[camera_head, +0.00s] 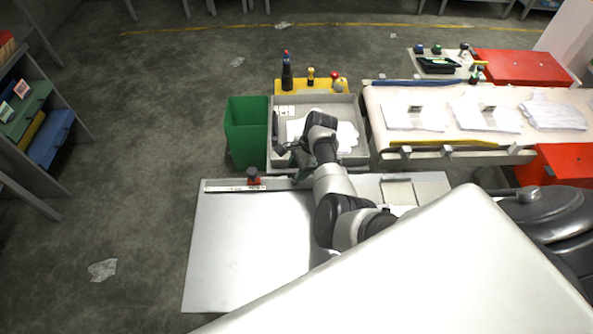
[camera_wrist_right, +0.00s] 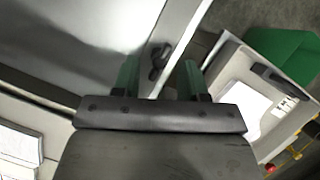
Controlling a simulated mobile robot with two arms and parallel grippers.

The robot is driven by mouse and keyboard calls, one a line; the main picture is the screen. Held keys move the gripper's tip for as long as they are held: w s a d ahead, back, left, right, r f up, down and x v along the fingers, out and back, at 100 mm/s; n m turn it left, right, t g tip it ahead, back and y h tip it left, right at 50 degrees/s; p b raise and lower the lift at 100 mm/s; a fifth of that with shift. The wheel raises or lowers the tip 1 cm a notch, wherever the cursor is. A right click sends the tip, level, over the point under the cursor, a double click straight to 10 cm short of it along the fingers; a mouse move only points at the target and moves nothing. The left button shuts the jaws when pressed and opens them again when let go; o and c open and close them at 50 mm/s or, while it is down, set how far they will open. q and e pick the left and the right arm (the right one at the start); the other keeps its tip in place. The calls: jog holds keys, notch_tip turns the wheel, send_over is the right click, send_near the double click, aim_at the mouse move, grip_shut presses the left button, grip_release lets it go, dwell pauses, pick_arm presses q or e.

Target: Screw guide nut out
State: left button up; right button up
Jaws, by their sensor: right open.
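A small dark knob with a red base (camera_head: 253,176), which looks like the guide nut, stands upright on the white strip at the far edge of the metal table (camera_head: 240,250). In the right wrist view a dark knob-like part (camera_wrist_right: 158,62) shows beyond and between the fingers; it appears to be the same nut. My right gripper (camera_head: 281,150) is above the grey tray side, up and right of the nut. In the wrist view its two greenish fingers (camera_wrist_right: 158,78) are apart with nothing held between them. My left gripper is not in view.
A green bin (camera_head: 246,122) stands beyond the table, next to a grey tray (camera_head: 357,158) with white sheets. A yellow panel (camera_head: 298,87) with buttons is behind the tray. A padded conveyor (camera_head: 450,93) with white film pieces is at right. The metal table's left part is clear.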

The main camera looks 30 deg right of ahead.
jog(key=shift+a+f, duration=0.3)
jog(key=shift+f, duration=0.3)
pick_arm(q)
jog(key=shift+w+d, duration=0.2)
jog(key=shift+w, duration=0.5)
